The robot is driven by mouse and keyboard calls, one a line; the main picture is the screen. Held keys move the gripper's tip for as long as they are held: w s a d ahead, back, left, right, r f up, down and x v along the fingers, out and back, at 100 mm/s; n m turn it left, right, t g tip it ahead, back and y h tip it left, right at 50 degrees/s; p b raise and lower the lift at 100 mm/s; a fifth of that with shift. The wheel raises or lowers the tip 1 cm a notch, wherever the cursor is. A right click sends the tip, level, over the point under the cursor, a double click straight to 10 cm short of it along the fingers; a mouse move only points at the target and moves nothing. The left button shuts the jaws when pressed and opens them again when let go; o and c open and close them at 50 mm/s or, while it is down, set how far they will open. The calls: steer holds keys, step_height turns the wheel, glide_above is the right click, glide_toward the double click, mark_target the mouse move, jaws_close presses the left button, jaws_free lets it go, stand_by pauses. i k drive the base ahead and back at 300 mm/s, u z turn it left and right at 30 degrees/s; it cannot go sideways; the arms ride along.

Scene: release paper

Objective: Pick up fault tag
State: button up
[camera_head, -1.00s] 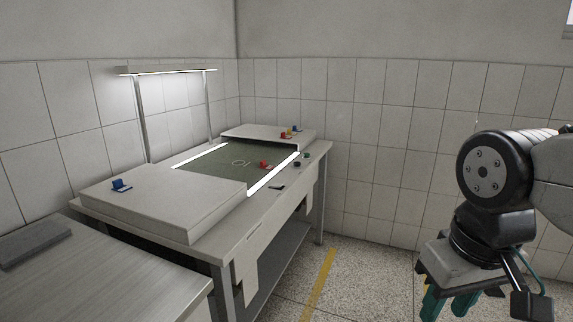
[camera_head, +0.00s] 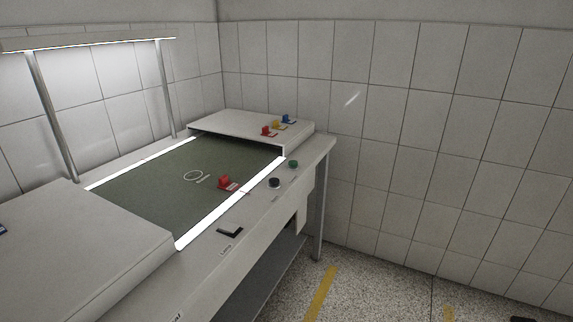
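A small red tag (camera_head: 227,183) stands on the dark green inspection surface, near its right edge beside the bright light strip. Another red tag (camera_head: 268,131), a yellow tag (camera_head: 278,124) and a blue tag (camera_head: 287,119) stand in a row on the white raised block at the back. I cannot tell by sight which of these is the fault tag. My gripper is out of view, apart from a possible dark bit at the bottom right edge that I cannot make out.
The workbench (camera_head: 250,215) carries a black button (camera_head: 274,183), a green button (camera_head: 293,164) and a black handle (camera_head: 230,232) along its front rim. A white block (camera_head: 85,245) fills the near left. A lamp frame (camera_head: 52,115) stands behind. Floor is clear at right.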

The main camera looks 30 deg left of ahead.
mark_target(224, 184)
steer(key=u, duration=0.05)
steer(key=i, duration=1.05)
steer(key=u, duration=1.05)
steer(key=i, duration=0.8)
steer(key=u, duration=1.1)
steer(key=i, duration=0.2)
steer(key=u, duration=0.1)
